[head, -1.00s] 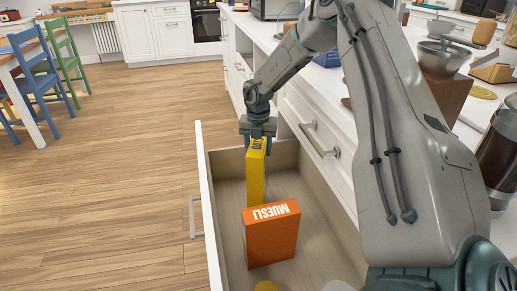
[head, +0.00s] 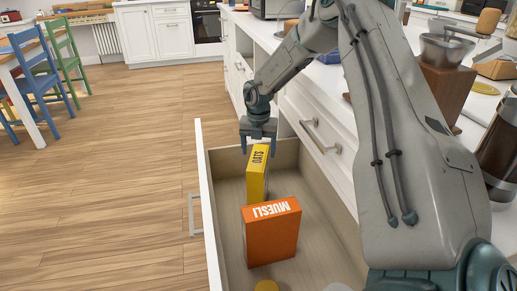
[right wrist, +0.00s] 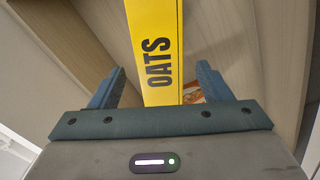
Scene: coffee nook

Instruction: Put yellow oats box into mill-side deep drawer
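The yellow oats box (head: 257,174) stands inside the open deep drawer (head: 203,215), behind the orange muesli box. Its top with the word OATS also shows in the right wrist view (right wrist: 156,50). My right gripper (head: 258,148) is just above the oats box. Its two fingers (right wrist: 157,88) are apart on either side of the box, with a gap to each side, so it is open and empty. The lower part of the oats box is partly hidden by the muesli box in the head view. My left gripper is not in view.
The orange muesli box (head: 271,233) stands in the drawer in front of the oats box. A yellow round item (head: 267,286) shows at the drawer's near end. The counter (head: 325,85) with a coffee mill (head: 446,75) is at right. Open wooden floor (head: 110,190) lies left.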

